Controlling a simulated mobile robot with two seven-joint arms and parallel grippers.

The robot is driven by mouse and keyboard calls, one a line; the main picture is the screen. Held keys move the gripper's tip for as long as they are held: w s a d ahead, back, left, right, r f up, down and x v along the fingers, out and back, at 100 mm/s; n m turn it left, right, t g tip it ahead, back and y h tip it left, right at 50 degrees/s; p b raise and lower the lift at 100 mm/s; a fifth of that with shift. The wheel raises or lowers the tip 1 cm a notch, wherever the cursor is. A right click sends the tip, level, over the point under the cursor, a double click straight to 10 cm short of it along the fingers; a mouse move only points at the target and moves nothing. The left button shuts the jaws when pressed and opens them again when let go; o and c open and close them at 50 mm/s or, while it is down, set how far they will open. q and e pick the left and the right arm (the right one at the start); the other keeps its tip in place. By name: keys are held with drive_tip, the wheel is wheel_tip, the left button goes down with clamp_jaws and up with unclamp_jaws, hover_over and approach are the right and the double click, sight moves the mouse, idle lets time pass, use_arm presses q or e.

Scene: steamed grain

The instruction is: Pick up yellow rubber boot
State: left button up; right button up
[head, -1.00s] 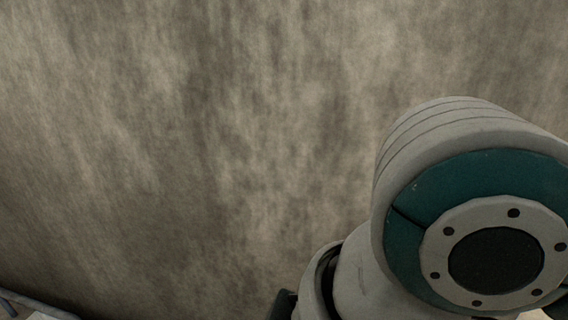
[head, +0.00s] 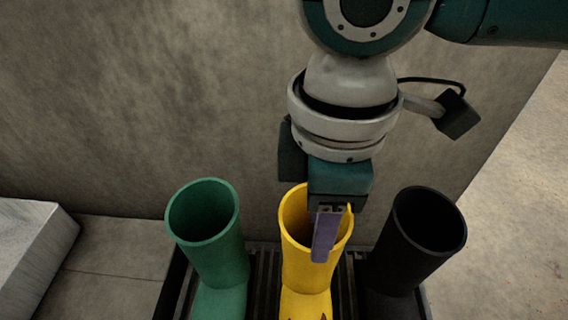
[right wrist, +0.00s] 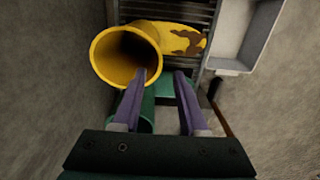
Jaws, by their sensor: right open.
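The yellow rubber boot (head: 306,268) stands upright on a dark slatted rack, between a green boot (head: 207,240) and a black boot (head: 412,245). Its toe shows brown patches in the right wrist view (right wrist: 182,38). My right gripper (head: 324,256) is open at the boot's top opening, with purple fingers pointing down. In the right wrist view, one finger of the gripper (right wrist: 160,76) overlaps the opening's rim and the other lies to the right of it. I cannot tell whether either finger touches the boot. My left gripper is not in view.
The slatted rack (head: 263,275) stands close to a grey, stained wall (head: 150,100). A pale block-like object (head: 35,245) is at the left. A light grey tray (right wrist: 240,35) shows in the right wrist view. Open floor lies at the right (head: 520,200).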

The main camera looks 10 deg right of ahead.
wheel_tip(320, 180, down, 6)
drive_tip(key=b, duration=0.5)
drive_tip(key=shift+d+f, duration=0.1)
drive_tip(key=shift+f, duration=0.05)
drive_tip(key=c, duration=0.6)
clamp_jaws()
idle(0.5)
